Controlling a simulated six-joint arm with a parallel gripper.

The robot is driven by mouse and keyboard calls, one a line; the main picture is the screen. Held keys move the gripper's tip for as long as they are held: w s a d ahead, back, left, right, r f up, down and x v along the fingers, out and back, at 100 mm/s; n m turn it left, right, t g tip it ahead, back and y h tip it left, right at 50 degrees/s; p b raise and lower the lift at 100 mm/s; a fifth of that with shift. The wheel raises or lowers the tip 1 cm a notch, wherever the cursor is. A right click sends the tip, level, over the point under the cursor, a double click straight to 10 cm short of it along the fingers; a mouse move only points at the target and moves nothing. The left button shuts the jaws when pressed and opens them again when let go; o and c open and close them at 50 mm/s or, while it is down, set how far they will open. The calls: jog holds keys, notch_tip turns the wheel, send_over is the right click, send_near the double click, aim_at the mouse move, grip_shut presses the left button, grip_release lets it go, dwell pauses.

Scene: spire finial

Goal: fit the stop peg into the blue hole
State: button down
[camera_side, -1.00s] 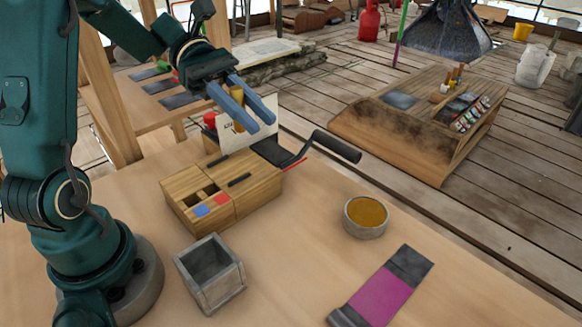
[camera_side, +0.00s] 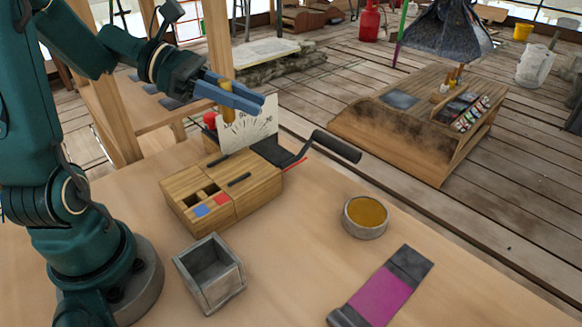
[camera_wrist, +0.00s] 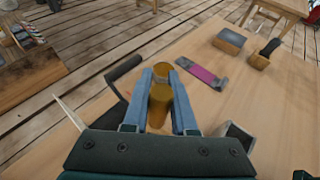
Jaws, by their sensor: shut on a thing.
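My gripper (camera_side: 250,103) is shut on the stop peg, a brass-coloured cylinder (camera_side: 228,112), held in the air above the back of the wooden block (camera_side: 247,187). In the wrist view the peg (camera_wrist: 160,106) sits between the two blue-grey fingers. The block's front top has two dark openings. The blue hole (camera_side: 191,201) is the one beside a blue square (camera_side: 201,211); the other is beside a red square (camera_side: 221,199). The peg is apart from both openings, behind and above them. The block is mostly hidden in the wrist view.
A white dial card (camera_side: 249,135), a red knob (camera_side: 209,121) and a black-handled crank (camera_side: 336,147) stand at the block's back and right. A grey open box (camera_side: 210,273), a round dish (camera_side: 366,216) and a magenta-centred strip (camera_side: 384,291) lie on the table in front.

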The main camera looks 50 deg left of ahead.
jog(key=s+d+f+m+g+h, duration=0.3)
jog(key=s+d+f+m+g, duration=0.2)
jog(key=s+d+m+g, duration=0.45)
jog(key=s+a+f+m+g+y, duration=0.1)
jog(key=s+m+g+y, duration=0.2)
jog(key=m+g, duration=0.1)
jog(key=s+a+f+m+g+y, duration=0.1)
jog(key=s+m+g+y, duration=0.1)
jog(key=m+g+y, duration=0.1)
jog(key=s+f+m+g+y, duration=0.1)
jog(key=s+m+g+y, duration=0.2)
jog(key=m+g, duration=0.1)
jog(key=shift+s+a+f+m+g+y, duration=0.3)
jog(key=shift+s+a+m+g, duration=0.1)
jog(key=shift+m, duration=0.35)
jog(key=a+m+t+y, duration=0.5)
jog(key=a+m+y, duration=0.5)
jog(key=m+y, duration=0.45)
jog(key=w+a+r+m+t+y, duration=0.2)
jog(key=w+r+m+t, duration=0.1)
jog(key=w+m+t, duration=0.5)
jog(key=m+t, duration=0.2)
jog(key=t, duration=0.1)
jog(key=shift+a+r, duration=0.15)
jog(key=shift+r, duration=0.05)
jog(key=shift+t+y, duration=0.35)
